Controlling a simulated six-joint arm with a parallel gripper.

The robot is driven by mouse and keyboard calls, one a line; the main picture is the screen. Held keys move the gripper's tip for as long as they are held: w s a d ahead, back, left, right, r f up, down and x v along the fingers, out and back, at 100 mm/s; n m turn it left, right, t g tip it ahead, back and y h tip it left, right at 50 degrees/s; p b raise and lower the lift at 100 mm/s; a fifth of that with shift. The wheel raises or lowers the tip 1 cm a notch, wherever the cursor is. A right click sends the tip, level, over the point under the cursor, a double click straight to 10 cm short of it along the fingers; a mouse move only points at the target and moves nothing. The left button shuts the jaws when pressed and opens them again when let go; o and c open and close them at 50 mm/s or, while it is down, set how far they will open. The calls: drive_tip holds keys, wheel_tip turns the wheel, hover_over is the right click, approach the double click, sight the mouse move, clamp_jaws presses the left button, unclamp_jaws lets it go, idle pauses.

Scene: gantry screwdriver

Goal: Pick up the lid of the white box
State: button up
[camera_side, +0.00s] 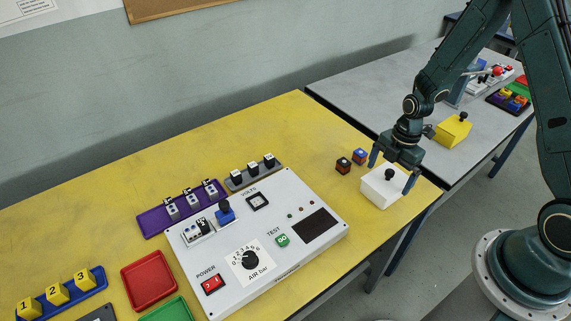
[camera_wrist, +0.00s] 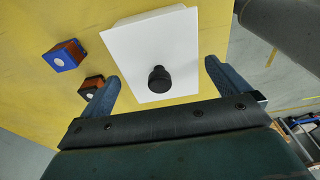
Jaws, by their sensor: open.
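The white box (camera_side: 376,196) stands near the right end of the yellow table. Its white lid (camera_side: 377,180) lies on top and has a black round knob (camera_side: 389,175). In the wrist view the lid (camera_wrist: 148,45) and its knob (camera_wrist: 160,78) show from above. My gripper (camera_side: 390,179) is over the lid, pointing down. Its two blue fingers are open, one on each side of the knob, and the space between the fingertips (camera_wrist: 158,80) holds the knob in view. I cannot tell how far the fingertips are above the lid.
A white control panel (camera_side: 310,266) lies further left. The table's edge is close on the right, with a grey table holding a yellow box (camera_side: 453,131) beyond.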

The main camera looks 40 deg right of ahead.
sight(390, 171)
idle(0.5)
drive_tip(key=c, duration=0.8)
drive_tip(key=shift+r, duration=0.2)
wheel_tip(390, 171, up, 20)
drive_tip(key=shift+f, duration=0.2)
idle(0.7)
